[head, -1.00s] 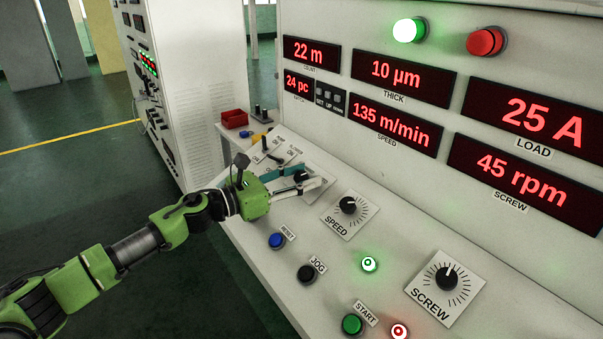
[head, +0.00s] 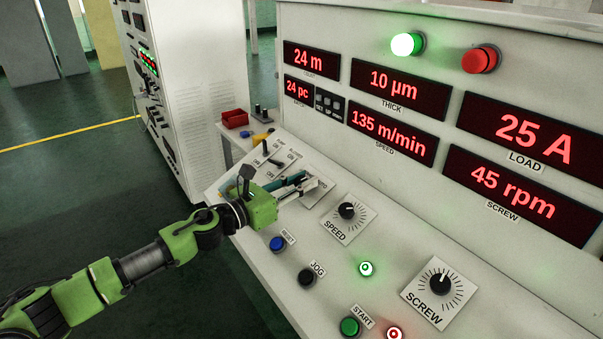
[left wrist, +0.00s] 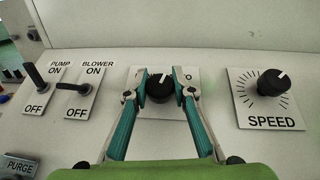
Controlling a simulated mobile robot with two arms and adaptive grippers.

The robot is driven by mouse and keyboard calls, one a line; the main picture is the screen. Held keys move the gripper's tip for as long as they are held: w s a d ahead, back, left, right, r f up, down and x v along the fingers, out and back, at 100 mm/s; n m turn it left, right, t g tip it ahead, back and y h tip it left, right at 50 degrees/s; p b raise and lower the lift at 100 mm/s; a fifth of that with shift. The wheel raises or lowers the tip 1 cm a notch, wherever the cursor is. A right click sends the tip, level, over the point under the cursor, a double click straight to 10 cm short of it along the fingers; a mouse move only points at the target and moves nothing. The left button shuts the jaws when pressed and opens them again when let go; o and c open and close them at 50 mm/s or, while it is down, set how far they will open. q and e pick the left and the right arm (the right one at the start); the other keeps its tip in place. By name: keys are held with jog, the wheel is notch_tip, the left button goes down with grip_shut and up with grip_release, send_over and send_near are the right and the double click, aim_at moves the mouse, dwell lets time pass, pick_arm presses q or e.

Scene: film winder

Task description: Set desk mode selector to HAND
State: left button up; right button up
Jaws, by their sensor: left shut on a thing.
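The mode selector (left wrist: 159,88) is a black knob with a white pointer mark on a white plate, in the middle of the left wrist view. Its pointer tilts up and to the right. The plate's lettering is mostly covered by my fingers; only an "O" shows at its upper right. My left gripper (left wrist: 161,92) has its teal fingers on both sides of the knob, shut on it. In the head view my left gripper (head: 309,184) reaches over the desk and hides most of the selector. My right gripper is in neither view.
The SPEED knob (left wrist: 271,83) is right of the selector. The PUMP switch (left wrist: 36,76) and BLOWER switch (left wrist: 74,87) are to its left. The blue RESET button (head: 277,244) and JOG button (head: 306,277) lie nearer the desk's front edge.

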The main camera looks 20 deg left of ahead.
pick_arm(q)
jog(key=n+y+p, duration=0.3)
jog(key=n+t+y+p, duration=0.1)
jog(key=n+y+p, duration=0.2)
jog(key=p, duration=0.1)
jog(key=n+y+p, duration=0.3)
jog(key=p, duration=0.1)
jog(key=shift+r+t, duration=0.3)
jog(key=shift+a+f+n+g+y+p, duration=0.15)
jog(key=shift+n+g+y+p, duration=0.35)
jog(key=shift+n+y+p, duration=1.05)
jog(key=shift+f+n+y, duration=0.1)
jog(key=shift+n+y, duration=0.25)
jog(key=o, duration=1.1)
jog(key=shift+s, duration=0.1)
jog(key=shift+s, duration=0.35)
jog(key=v, duration=1.1)
